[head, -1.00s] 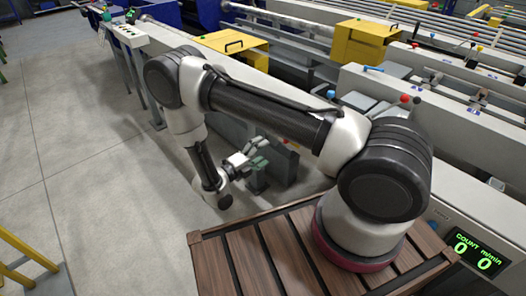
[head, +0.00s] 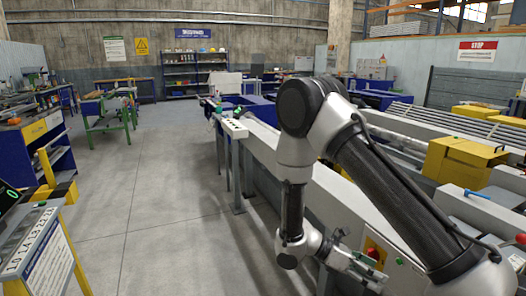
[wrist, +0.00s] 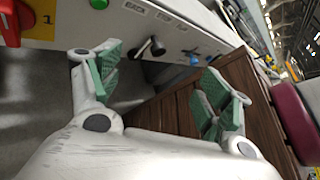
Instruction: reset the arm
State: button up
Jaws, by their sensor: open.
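My arm shows in the head view, bent at the elbow, with its forearm hanging down beside the long grey machine bed. My gripper (head: 355,262) is at the lower right of that view, near the side of the bed. In the wrist view my gripper (wrist: 165,90) has its two green-padded fingers spread wide apart, with nothing between them.
The grey machine side (wrist: 190,28) with knobs and a green button lies beyond the fingers in the wrist view. A brown slatted wooden surface (wrist: 180,118) is close by. In the head view, open concrete floor (head: 150,215) lies left of the arm.

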jog(key=s+d+r+m+t+y, duration=0.2)
jog(key=r+m, duration=0.4)
jog(key=r, duration=0.4)
jog(key=s+d+r+m+t+y, duration=0.2)
jog(key=s+r+m+y, duration=0.4)
jog(key=r, duration=0.5)
jog(key=s+d+r+m+t+y, duration=0.2)
jog(key=s+r+m+t+y, duration=0.2)
jog(key=r+m, duration=0.3)
notch_tip(320, 180, up, 3)
jog(key=shift+s+r+t+y, duration=0.15)
jog(key=shift+s+t+y, duration=0.15)
jog(key=shift+s+y, duration=0.25)
